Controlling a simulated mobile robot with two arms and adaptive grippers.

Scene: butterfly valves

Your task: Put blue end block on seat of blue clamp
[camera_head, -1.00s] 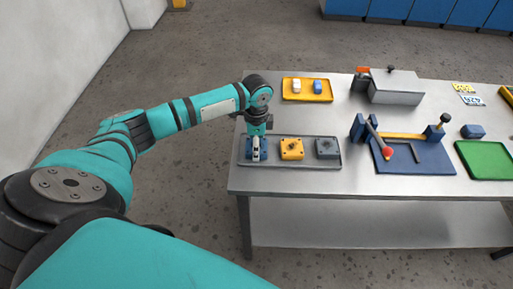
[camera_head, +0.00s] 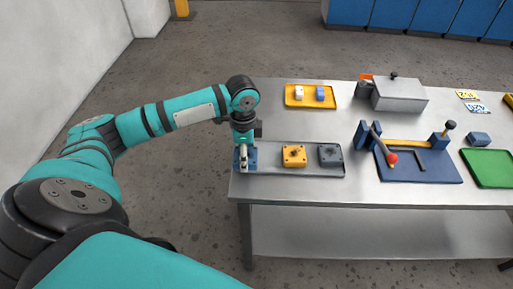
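The blue end block (camera_head: 252,160) is at the left end of the grey tray (camera_head: 320,173), overlapping its left edge in the picture. My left gripper (camera_head: 244,163) points down on it, with its fingers at the block's middle and hiding part of it. The gripper looks shut on the block; I cannot tell how far, if at all, it is off the tray. The blue clamp (camera_head: 425,170) stands to the right, with a blue base, blue uprights, a yellow bar and a red-knobbed handle. My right gripper is not in view.
A yellow block (camera_head: 294,156) and a grey block (camera_head: 330,155) sit in the grey tray. A yellow tray (camera_head: 311,104) with small blocks and a grey box (camera_head: 398,95) stand behind. A blue block (camera_head: 479,138) and a green tray (camera_head: 490,170) are at right.

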